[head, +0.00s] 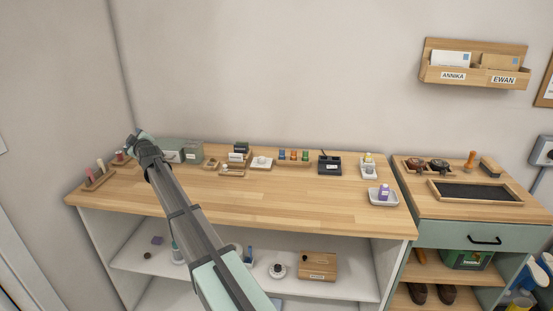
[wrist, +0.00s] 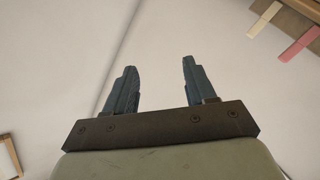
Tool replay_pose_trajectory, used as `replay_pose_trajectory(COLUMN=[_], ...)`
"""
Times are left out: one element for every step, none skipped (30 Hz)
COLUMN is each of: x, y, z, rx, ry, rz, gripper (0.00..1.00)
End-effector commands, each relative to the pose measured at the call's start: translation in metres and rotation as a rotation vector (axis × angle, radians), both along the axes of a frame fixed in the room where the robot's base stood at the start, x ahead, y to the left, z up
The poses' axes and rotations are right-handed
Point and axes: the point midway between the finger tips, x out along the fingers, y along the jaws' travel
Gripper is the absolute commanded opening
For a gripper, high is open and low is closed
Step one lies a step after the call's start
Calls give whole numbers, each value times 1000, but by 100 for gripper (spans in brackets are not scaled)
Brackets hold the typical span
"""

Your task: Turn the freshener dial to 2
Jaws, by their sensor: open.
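The freshener dial cannot be told with certainty at this size. A small white unit with a round top (head: 262,162) stands near the middle back of the wooden counter. Another white unit with a yellowish top (head: 368,170) stands farther right, and a round knob-like item (head: 278,271) sits on the shelf below. No number is readable on any of them. My gripper (wrist: 158,66) is open and empty in the wrist view, with a pale wall behind its fingers. In the head view my arm's end is over the counter's left part, well left of these units.
The wooden counter (head: 270,200) is clear along its front. Grey-green boxes (head: 185,150), a black device (head: 329,163) and small racks line its back. A white tray (head: 377,200) holds a purple item at the right. A green-fronted cabinet (head: 450,235) stands farther right.

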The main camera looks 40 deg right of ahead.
Motion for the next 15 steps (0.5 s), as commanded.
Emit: replay_pose_trajectory(x=[-2, -3, -6, -9, -11, -16, -19, -23, -29, -34, -39, -47, -53, -59, -69], y=[-33, -50, -73, -90, -106, -129, -146, -162, -185, -201, -217, -239, -254, -270, -291], z=[0, -1, -3, -4, -5, -6, -7, -8, -9, -10, -10, -12, -13, -13, -14], rx=[8, 15, 24, 31, 37, 46, 54, 63, 74, 82, 90, 103, 113, 124, 137], ry=[29, 50, 75, 94, 113, 139, 158, 177, 201, 221, 239, 263, 282, 301, 324], rz=[-26, -38, -56, -69, -82, -100, -114, -127, -145, -159, -172, -191, -204, -218, -236], gripper=[55, 55, 55, 55, 55, 55, 55, 55, 55, 55, 55, 55, 55, 55, 55])
